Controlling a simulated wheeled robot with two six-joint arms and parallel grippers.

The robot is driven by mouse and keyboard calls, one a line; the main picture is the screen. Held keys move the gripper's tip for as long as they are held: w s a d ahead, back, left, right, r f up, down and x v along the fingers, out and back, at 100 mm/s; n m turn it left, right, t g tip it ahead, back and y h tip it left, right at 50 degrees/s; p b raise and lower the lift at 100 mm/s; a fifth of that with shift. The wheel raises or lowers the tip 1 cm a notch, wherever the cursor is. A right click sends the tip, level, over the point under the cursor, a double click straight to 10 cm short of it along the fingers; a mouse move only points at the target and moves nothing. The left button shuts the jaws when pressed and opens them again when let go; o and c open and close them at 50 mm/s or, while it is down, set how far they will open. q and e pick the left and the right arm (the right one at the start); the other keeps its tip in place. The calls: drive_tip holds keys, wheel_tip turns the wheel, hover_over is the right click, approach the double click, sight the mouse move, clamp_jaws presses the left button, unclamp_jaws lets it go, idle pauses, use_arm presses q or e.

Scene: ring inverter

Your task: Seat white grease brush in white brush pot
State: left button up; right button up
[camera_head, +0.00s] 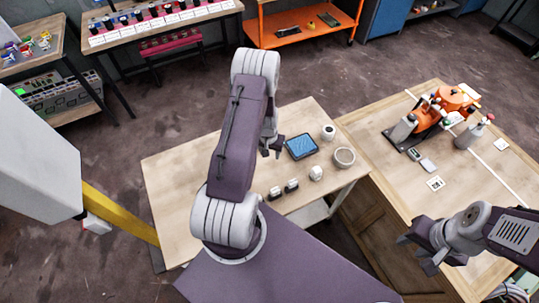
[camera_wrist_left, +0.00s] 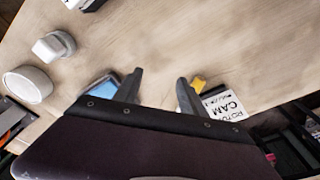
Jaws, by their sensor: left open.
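I cannot make out a white grease brush for certain in either view. A small white round container with a dark top (camera_head: 328,131) stands at the right side of the light wooden table (camera_head: 185,185); it may be the brush pot, but I cannot tell. My left gripper (camera_head: 271,151) is over the table, left of the blue pad (camera_head: 302,147). In the left wrist view its jaws (camera_wrist_left: 159,77) are apart with nothing between them. My right gripper (camera_head: 416,254) is at the lower right, by the second table, with its fingers apart and empty.
A printed card (camera_wrist_left: 226,104) lies beyond my left jaws. The second table holds an orange machine (camera_head: 427,117).

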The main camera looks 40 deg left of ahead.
use_arm(q)
drive_tip(key=shift+f+b, duration=0.25)
drive_tip(key=shift+b, duration=0.05)
idle(0.5)
clamp_jaws()
idle(1.2)
drive_tip(key=o, duration=0.7)
unclamp_jaws()
